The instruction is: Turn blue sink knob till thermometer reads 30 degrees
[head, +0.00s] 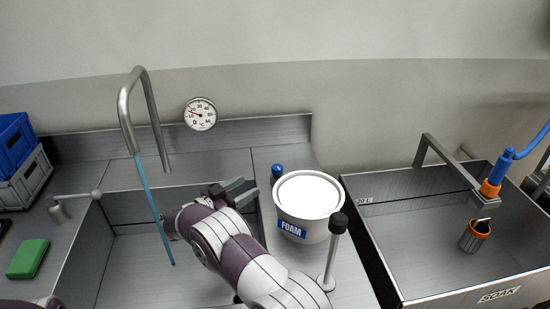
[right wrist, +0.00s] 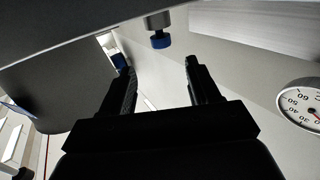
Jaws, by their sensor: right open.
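The blue sink knob (head: 277,170) stands on the counter behind the foam bucket. In the right wrist view the blue knob (right wrist: 160,40) shows on a grey stem, beyond the fingertips and between their lines. My right gripper (head: 239,191) is open and empty, to the left of the knob and apart from it. The round thermometer (head: 201,114) is on the back wall, its red needle pointing left; the exact reading is too small to tell. It also shows partly cut off in the right wrist view (right wrist: 302,107). My left gripper is out of view.
A tall faucet (head: 124,110) runs a blue stream into the left basin. The white FOAM bucket (head: 305,232) stands close to the knob, with a black-topped post (head: 333,250) in front. A SOAK basin (head: 440,215) is right; a green block (head: 28,258) lies left.

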